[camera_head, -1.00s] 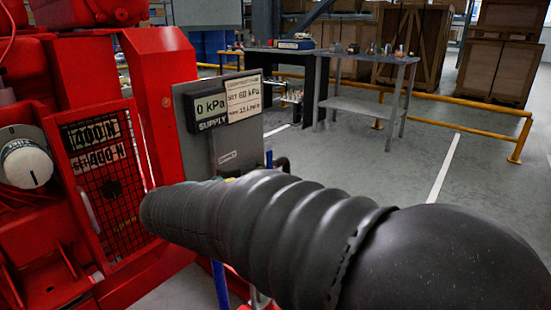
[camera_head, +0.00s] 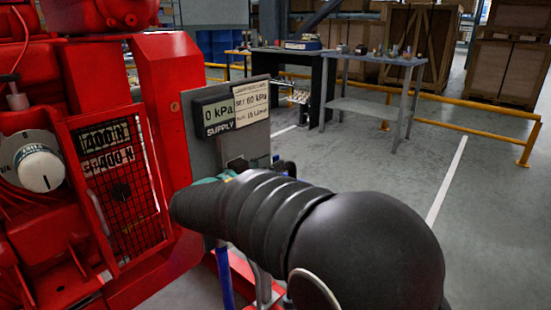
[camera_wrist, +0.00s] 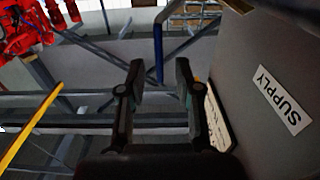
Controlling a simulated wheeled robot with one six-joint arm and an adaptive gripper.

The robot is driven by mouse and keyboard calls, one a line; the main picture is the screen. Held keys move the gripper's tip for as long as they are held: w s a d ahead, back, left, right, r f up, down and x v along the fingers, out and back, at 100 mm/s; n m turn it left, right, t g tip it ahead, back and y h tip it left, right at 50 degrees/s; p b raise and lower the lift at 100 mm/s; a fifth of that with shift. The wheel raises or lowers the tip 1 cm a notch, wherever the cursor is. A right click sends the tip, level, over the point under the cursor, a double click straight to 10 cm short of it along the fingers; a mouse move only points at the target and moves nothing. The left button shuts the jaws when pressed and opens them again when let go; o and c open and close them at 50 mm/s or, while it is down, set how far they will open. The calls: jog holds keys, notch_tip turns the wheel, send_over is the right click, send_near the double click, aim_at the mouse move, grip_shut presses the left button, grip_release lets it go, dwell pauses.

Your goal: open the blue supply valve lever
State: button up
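In the wrist view, a slim blue bar (camera_wrist: 158,48), which looks like the supply valve lever, runs beyond and between my fingertips. It bends to the right at its top and its lower end looks free. My gripper (camera_wrist: 158,72) is open, with nothing between its fingers. I see no contact with the bar. A grey panel with a SUPPLY label (camera_wrist: 278,100) is close on the right of the fingers. In the head view, my black arm hides the gripper and most of the valve area below the supply panel (camera_head: 238,150). The display there reads 0 kPa (camera_head: 215,110).
The red pumpset (camera_head: 165,90) with its mesh guard (camera_head: 125,190) stands left of my arm. A blue pipe (camera_head: 224,275) runs below the arm. A grey workbench (camera_head: 370,105) and yellow rail (camera_head: 465,128) are behind. The floor to the right is clear.

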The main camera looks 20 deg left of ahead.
jog(key=shift+x, duration=1.3)
jog(key=shift+c, duration=0.2)
grip_shut()
